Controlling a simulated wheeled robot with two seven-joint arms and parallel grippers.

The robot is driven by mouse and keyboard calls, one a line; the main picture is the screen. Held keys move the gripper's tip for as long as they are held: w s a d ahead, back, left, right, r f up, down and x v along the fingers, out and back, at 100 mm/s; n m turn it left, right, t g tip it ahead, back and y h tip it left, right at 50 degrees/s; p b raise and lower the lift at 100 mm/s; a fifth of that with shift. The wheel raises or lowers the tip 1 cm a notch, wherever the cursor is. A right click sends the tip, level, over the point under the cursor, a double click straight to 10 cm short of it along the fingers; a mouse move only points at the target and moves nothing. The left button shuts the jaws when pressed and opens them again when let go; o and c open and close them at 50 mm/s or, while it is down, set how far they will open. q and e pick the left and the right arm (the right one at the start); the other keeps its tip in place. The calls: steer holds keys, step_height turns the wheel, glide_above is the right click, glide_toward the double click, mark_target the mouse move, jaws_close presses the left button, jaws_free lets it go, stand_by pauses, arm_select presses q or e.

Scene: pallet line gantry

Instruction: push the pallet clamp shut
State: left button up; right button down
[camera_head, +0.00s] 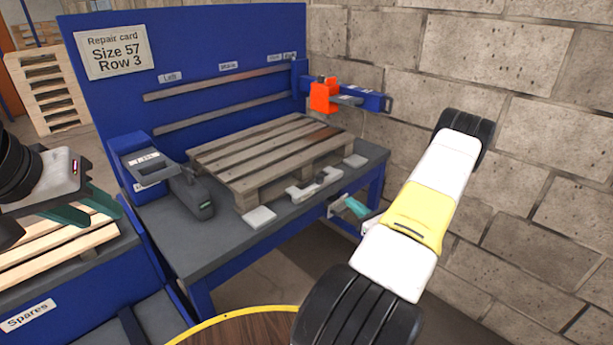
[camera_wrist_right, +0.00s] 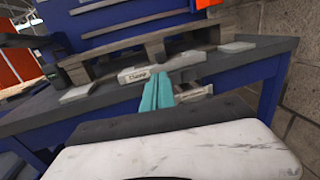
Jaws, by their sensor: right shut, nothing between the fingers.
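The wooden pallet (camera_head: 275,155) lies on the grey-topped blue bench. The pallet clamp (camera_head: 312,186), a pale bar-like piece, sits at the bench's front edge against the pallet. In the right wrist view the labelled clamp (camera_wrist_right: 135,75) is just beyond the fingertips; whether it is open or shut is unclear. My right gripper (camera_head: 352,206) is shut and empty near the bench's front edge, right of the clamp. Its teal fingers also show in the right wrist view (camera_wrist_right: 158,88); contact with the clamp cannot be made out. My left gripper (camera_head: 88,210) is open and empty over the spares pallet.
A blue backboard (camera_head: 220,40) with a repair card (camera_head: 112,52) stands behind the bench. An orange block (camera_head: 324,95) hangs on a blue arm at the back right. A grey-blue device (camera_head: 150,165) stands at the bench's left. A block wall (camera_head: 520,170) closes the right side.

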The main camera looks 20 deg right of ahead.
mark_target(319, 180)
steer(key=w+a, duration=0.1)
steer(key=w, duration=0.3)
steer(key=w+a, duration=0.1)
steer(key=w, duration=0.8)
steer(key=shift+w+a, duration=0.4)
steer(key=w, duration=0.1)
steer(key=w+a, duration=0.1)
steer(key=w, duration=0.2)
steer(key=shift+a, duration=0.35)
steer(key=shift+r, duration=0.1)
steer(key=shift+w, duration=0.1)
